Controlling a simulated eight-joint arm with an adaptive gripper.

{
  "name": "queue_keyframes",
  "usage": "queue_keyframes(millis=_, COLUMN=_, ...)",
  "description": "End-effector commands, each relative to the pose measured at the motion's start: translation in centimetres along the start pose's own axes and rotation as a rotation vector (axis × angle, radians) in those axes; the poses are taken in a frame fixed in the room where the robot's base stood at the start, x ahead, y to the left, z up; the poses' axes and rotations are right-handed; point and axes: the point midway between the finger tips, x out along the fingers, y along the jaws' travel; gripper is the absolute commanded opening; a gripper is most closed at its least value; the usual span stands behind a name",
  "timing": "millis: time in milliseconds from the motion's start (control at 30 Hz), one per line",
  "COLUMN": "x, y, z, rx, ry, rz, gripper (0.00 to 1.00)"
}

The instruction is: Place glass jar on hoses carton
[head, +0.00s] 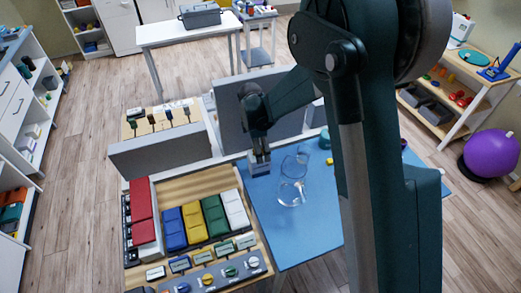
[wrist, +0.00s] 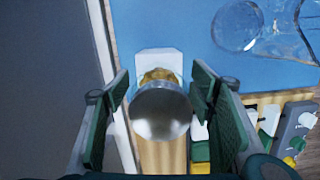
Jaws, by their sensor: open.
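In the wrist view my gripper (wrist: 161,88) is open, its green-padded fingers apart on either side of a round, silvery lid (wrist: 160,113). Yellowish contents (wrist: 160,75) show just beyond the lid; this looks like the glass jar, seen from above. A pale, white box-like thing (wrist: 160,57) shows behind and beneath it, likely the hoses carton; no label is readable. In the head view my gripper (head: 258,152) points down over a small pale box (head: 259,170) at the left edge of the blue tabletop. The jar is hard to make out there.
Clear glassware (head: 291,193) stands on the blue tabletop (head: 315,235), right of my gripper; it also shows in the wrist view (wrist: 238,27). Grey upright panels (head: 160,153) stand behind and left. The front blue area is clear.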

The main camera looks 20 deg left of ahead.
Motion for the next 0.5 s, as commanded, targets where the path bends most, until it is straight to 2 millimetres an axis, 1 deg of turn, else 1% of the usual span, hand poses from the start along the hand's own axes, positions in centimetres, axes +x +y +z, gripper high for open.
queue_keyframes(millis=333, x=-0.4, y=0.0, z=0.1, rx=0.0, ry=0.0, rz=0.0, gripper=0.55)
queue_keyframes(millis=500, x=-1.6, y=0.0, z=0.0, rx=0.0, ry=0.0, rz=0.0, gripper=0.55)
